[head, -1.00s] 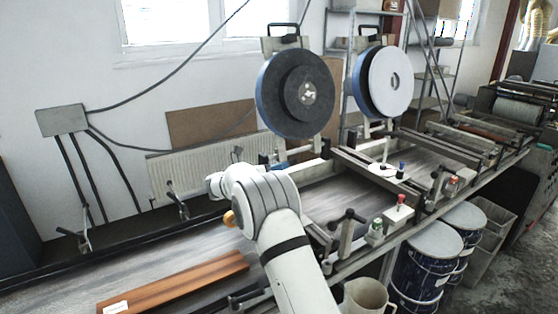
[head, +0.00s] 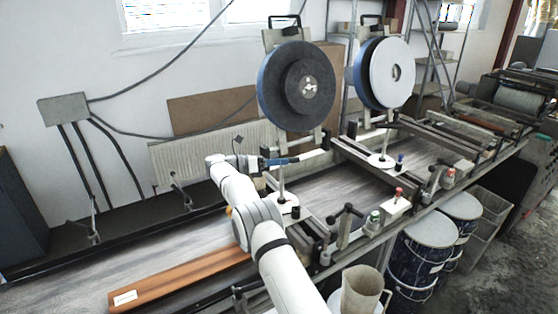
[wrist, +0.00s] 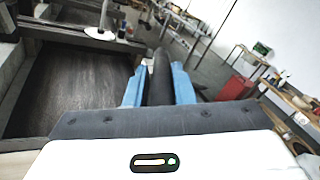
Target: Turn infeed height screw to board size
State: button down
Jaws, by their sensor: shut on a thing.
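My gripper (head: 292,160) is at the near side of the dark abrasive wheel, above the conveyor. In the wrist view my gripper's blue fingers (wrist: 158,86) are shut on a dark round handle (wrist: 161,70), which stands between them. It seems to be the handle of the infeed height screw; the screw itself I cannot make out. A brown wooden board (head: 185,280) with a white label lies flat on the belt, left of my arm.
The dark wheel (head: 290,95) and a white-faced wheel (head: 392,72) stand over the conveyor. Black-handled clamps (head: 345,219) line its front edge. A jug (head: 361,290) and blue drums (head: 418,262) stand in front. The left of the belt (head: 70,272) is mostly clear.

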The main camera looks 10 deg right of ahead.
jog(key=shift+g, duration=0.5)
dwell(0.3)
jog(key=c, duration=1.3)
grip_release()
jog(key=shift+s+m, duration=0.1)
jog(key=shift+m, duration=0.2)
jog(key=shift+n+t+b, duration=0.8)
jog(key=shift+t, duration=0.5)
